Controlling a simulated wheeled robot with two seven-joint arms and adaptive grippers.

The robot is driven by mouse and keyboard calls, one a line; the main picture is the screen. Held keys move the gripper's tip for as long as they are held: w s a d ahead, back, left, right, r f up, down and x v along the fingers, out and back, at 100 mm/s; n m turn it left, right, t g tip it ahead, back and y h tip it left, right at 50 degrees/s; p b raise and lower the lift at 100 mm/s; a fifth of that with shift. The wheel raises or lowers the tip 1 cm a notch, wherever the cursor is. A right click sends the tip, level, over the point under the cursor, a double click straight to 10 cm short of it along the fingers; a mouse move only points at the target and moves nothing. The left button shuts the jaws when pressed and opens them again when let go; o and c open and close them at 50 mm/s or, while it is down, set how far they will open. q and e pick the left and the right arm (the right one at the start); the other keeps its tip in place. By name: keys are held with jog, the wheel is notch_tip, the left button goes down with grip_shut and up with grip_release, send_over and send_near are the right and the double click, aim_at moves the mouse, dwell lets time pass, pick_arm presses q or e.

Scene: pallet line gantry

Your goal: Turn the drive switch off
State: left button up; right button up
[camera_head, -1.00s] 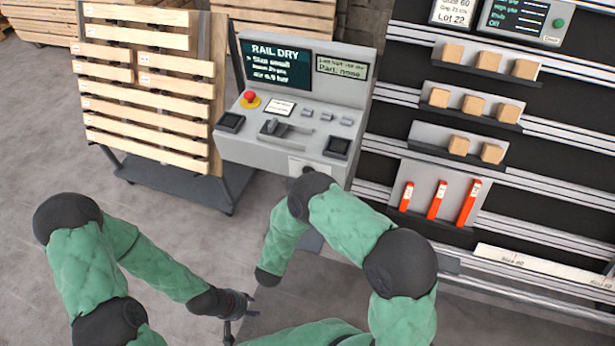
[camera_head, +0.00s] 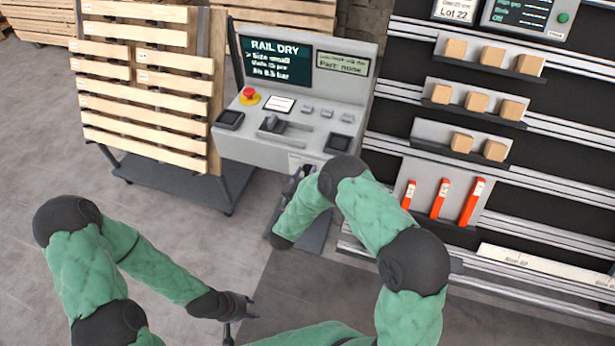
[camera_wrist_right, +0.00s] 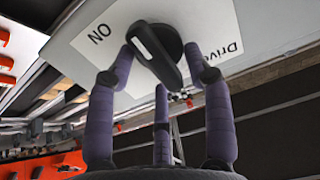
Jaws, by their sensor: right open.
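The drive switch (camera_wrist_right: 156,55) is a black rotary knob with a white-marked bar handle on a pale plate (camera_wrist_right: 80,50), in the right wrist view. The plate reads "ON" at the knob's left and "Drive" at its right. The handle slants, its white-marked end at the upper left, near "ON". My right gripper (camera_wrist_right: 163,68) is open, its purple fingers spread around the knob; I cannot tell whether they touch it. In the head view my right gripper (camera_head: 293,184) is just below the console front, partly hidden by my arm. My left gripper (camera_head: 240,308) hangs low over the floor, apart from everything.
The console (camera_head: 262,150) carries a "RAIL DRY" screen (camera_head: 276,62), a red stop button (camera_head: 249,95) and small controls. A slatted pallet (camera_head: 150,85) leans on a cart at left. A rack (camera_head: 480,125) with blocks and red tools stands at right.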

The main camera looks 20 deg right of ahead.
grip_shut()
jog(key=shift+n, duration=0.4)
jog(key=n, duration=0.2)
jog(key=n+p, duration=0.1)
jog(key=shift+w+a+r+n, duration=0.1)
jog(key=shift+a+n, duration=0.1)
jog(key=shift+n, duration=0.2)
jog(key=n+p, duration=0.1)
jog(key=n, duration=0.3)
jog(key=shift+w+a, duration=0.1)
jog(key=shift+a, duration=0.05)
jog(key=n, duration=0.3)
jog(key=n+p, duration=0.1)
jog(key=n, duration=0.2)
jog(key=n+p, duration=0.1)
jog(key=n, duration=0.2)
jog(key=shift+w+a+f, duration=0.2)
jog(key=shift+a+f, duration=0.1)
jog(key=shift+f, duration=0.05)
jog(key=shift+n, duration=0.3)
